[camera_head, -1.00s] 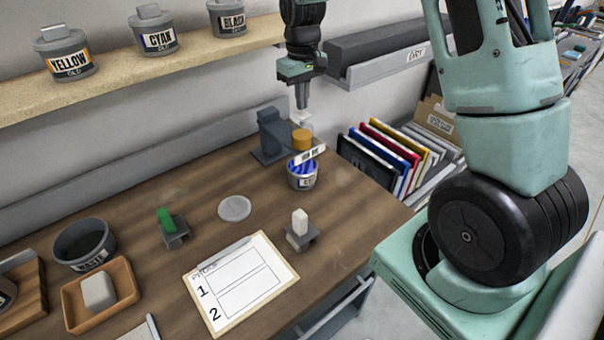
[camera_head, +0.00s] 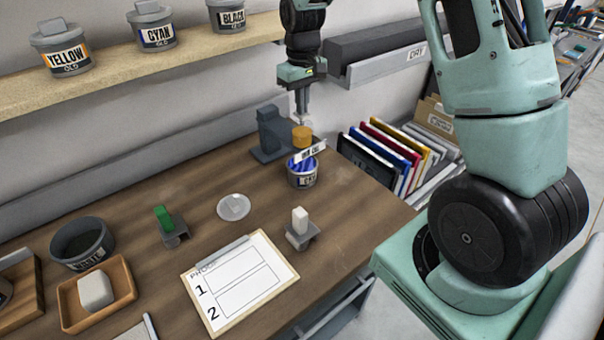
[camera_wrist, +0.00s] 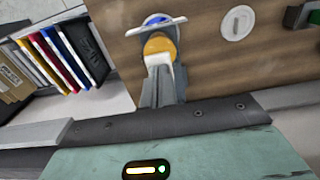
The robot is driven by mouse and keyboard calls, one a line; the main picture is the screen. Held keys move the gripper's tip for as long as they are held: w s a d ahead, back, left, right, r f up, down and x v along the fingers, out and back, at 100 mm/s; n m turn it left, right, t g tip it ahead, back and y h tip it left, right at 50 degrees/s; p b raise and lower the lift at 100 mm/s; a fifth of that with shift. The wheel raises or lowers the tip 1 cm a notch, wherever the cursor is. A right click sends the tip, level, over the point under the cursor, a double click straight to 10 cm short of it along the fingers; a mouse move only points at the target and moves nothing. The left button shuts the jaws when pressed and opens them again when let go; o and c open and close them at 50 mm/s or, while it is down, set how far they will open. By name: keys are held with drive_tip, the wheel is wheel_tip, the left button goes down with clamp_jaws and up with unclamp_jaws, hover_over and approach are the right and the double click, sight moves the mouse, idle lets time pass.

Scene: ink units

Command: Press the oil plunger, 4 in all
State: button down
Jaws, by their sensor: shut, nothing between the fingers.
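The oil dispenser has an amber reservoir (camera_head: 302,137) on a grey stand (camera_head: 268,135) at the back right of the table. A small label sits in front of it. An open tin with blue ink (camera_head: 303,176) stands just below the label. My gripper (camera_head: 302,117) is shut and points down right above the amber reservoir, its tips at the plunger top. The plunger is mostly hidden by the fingers; I cannot tell how far down it is. In the wrist view the shut fingers (camera_wrist: 163,80) reach to the amber reservoir (camera_wrist: 160,44), with the label beyond.
A clear round lid (camera_head: 234,207), a clipboard (camera_head: 242,284), two small stands with a green (camera_head: 164,218) and a white piece (camera_head: 299,220), and a waste pot (camera_head: 82,244) lie in front. Folders (camera_head: 400,152) stand to the right. A shelf with tins (camera_head: 61,52) runs behind.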

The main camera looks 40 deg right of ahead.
drive_tip(key=shift+f, duration=0.45)
drive_tip(key=shift+r, duration=0.1)
drive_tip(key=shift+r+p, duration=1.05)
drive_tip(key=shift+r, duration=0.4)
wheel_tip(320, 180, up, 6)
drive_tip(key=p, duration=0.4)
drive_tip(key=shift+p, duration=0.3)
